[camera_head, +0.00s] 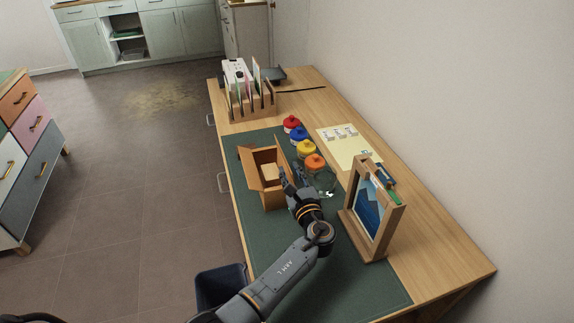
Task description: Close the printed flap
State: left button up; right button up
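An open cardboard box (274,197) stands on the green desk mat (330,280), with a smaller light-brown thing inside it. One flap sticks out at its left side, and another stands up at its far right. I cannot make out print on any flap. My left gripper (291,172) is at the box's right side, its two fingers a little apart and pointing away from me. I see nothing between them. Whether a finger touches the box or a flap is not clear. The gripper hides part of the box's right side. My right gripper is not in view.
Jars with red, blue, yellow and orange lids (314,161) stand close to the right of the box. A wooden picture frame (386,235) stands nearer to me. A file rack (250,110) is at the far end. The near mat is mostly clear beyond my arm.

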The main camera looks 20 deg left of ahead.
pick_arm(q)
jog(key=v, duration=0.7)
jog(key=shift+s+d, duration=0.2)
jog(key=shift+s, duration=0.1)
